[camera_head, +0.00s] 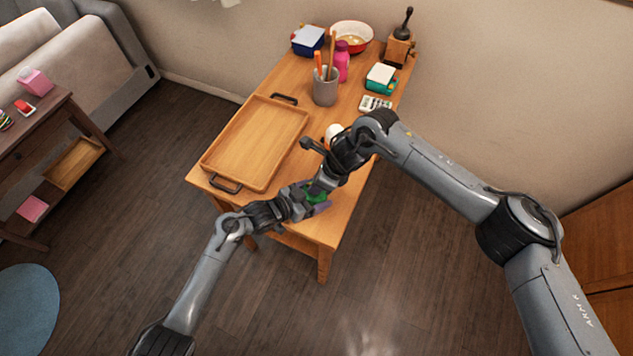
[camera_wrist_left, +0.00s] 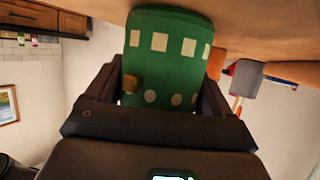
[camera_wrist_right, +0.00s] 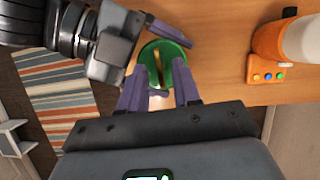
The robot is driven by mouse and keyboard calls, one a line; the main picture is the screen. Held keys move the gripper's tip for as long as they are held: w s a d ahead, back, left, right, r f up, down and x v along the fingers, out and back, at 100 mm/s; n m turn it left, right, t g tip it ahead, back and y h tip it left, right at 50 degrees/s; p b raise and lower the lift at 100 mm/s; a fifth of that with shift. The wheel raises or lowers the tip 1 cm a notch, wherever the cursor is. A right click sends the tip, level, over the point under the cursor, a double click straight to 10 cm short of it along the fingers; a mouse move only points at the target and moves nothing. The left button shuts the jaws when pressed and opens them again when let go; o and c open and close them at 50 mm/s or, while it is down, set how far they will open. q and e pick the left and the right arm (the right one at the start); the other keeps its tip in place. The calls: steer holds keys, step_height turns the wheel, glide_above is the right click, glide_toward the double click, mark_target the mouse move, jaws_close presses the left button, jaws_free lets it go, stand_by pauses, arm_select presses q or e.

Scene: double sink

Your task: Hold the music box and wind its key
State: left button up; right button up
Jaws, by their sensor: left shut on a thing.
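The music box is green with cream squares and dots; it shows in the left wrist view (camera_wrist_left: 165,60) and, small and partly covered, in the head view (camera_head: 317,196). My left gripper (camera_wrist_left: 162,85) is shut on it and holds it near the table's front edge. In the right wrist view a gold bar (camera_wrist_right: 158,70) lies across the round green face (camera_wrist_right: 178,60). My right gripper (camera_wrist_right: 160,85) is open, its fingers apart at either side of this face. Whether they touch it is unclear.
A wooden tray (camera_head: 252,150) with dark handles lies on the table's left. A grey cup (camera_head: 326,88) with utensils, a red bowl (camera_head: 351,35) and a grinder (camera_head: 399,45) stand farther back. An orange and white device (camera_wrist_right: 268,50) is close to my right gripper.

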steer(key=shift+a+f, duration=0.2)
steer(key=shift+f, duration=0.35)
steer(key=shift+c, duration=0.5)
jaws_close()
steer(key=shift+m, duration=0.3)
